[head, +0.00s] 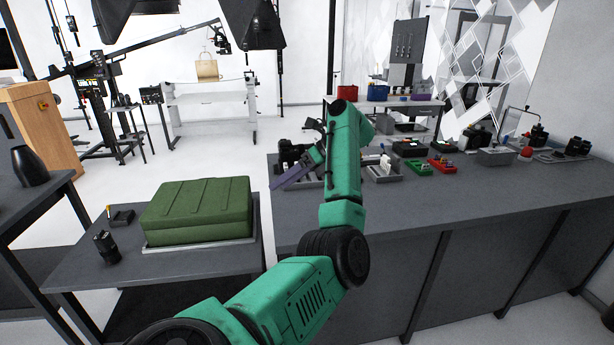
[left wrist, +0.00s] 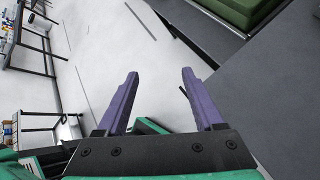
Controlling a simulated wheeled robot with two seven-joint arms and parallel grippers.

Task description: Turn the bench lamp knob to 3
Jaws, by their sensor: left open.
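My left arm reaches forward across the head view, and its gripper (head: 290,176) with purple fingers is over the left end of the long grey bench (head: 450,225). In the left wrist view the left gripper (left wrist: 160,74) is open, with nothing between its two purple fingers and pale floor beyond them. I cannot make out the bench lamp knob or its marks in either view; my arm hides part of the bench. My right gripper is not in view.
Grey trays and red and green bins (head: 443,166) stand along the bench's back. A green case (head: 196,207) lies on a lower table at left, with a dark cylinder (head: 106,247) near it. The bench's front right top is clear.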

